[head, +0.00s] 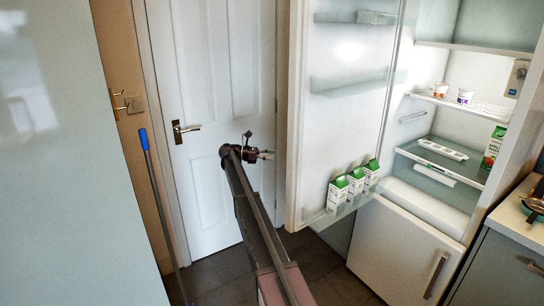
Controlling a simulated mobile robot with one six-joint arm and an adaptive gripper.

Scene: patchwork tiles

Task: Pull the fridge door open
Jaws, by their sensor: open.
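The fridge door (345,120) stands wide open, with its white inner side and door racks facing me. The fridge (450,125) shows its lit inside to the right of the door. The door's outer side and its handle are hidden from this view. My gripper (268,154) is at the end of my raised arm, left of the door's free edge in the picture. It is open and seems to hold nothing. I cannot tell how far it is from the door.
Several green-and-white cartons (355,183) stand in the low door rack. A white room door (215,75) is behind my gripper. A blue-topped pole (158,190) leans at the left. A counter (515,225) is at the right. Dark floor tiles (225,285) show below.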

